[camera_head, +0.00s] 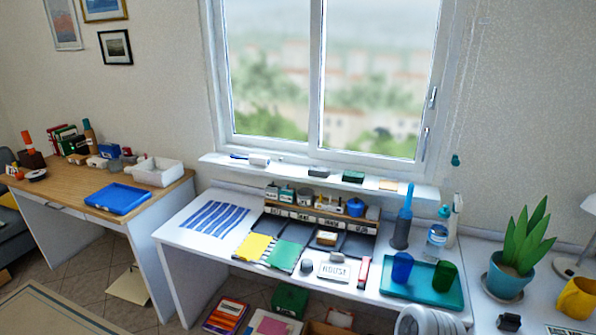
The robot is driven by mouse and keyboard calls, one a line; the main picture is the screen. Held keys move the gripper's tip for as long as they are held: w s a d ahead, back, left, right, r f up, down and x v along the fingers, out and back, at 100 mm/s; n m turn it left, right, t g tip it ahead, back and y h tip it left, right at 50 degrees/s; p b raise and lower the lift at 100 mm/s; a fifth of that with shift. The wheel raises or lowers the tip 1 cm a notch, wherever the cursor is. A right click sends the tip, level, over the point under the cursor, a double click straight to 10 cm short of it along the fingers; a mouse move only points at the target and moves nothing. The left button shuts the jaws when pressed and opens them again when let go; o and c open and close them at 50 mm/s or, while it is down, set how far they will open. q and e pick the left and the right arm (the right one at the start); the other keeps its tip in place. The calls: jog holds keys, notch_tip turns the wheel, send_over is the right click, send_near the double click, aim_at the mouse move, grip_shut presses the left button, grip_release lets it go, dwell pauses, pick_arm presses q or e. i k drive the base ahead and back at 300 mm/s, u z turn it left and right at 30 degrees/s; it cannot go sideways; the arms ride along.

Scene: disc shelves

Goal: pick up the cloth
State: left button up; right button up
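A cloth (215,218) with blue and white stripes lies flat on the left part of the white desk (180,232) below the window. All of it is visible and nothing rests on it.
Right of the cloth are a yellow sheet (254,246), a green sheet (285,254) and a low rack (322,222). A teal tray (420,297) holds blue and green cups. A wooden-topped desk (75,195) with a blue tray (118,198) stands at left.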

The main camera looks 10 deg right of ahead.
aim_at(348, 176)
jog(key=u, duration=0.25)
jog(key=i, duration=0.75)
jog(key=z, duration=0.75)
jog(key=i, duration=0.45)
jog(key=z, duration=0.45)
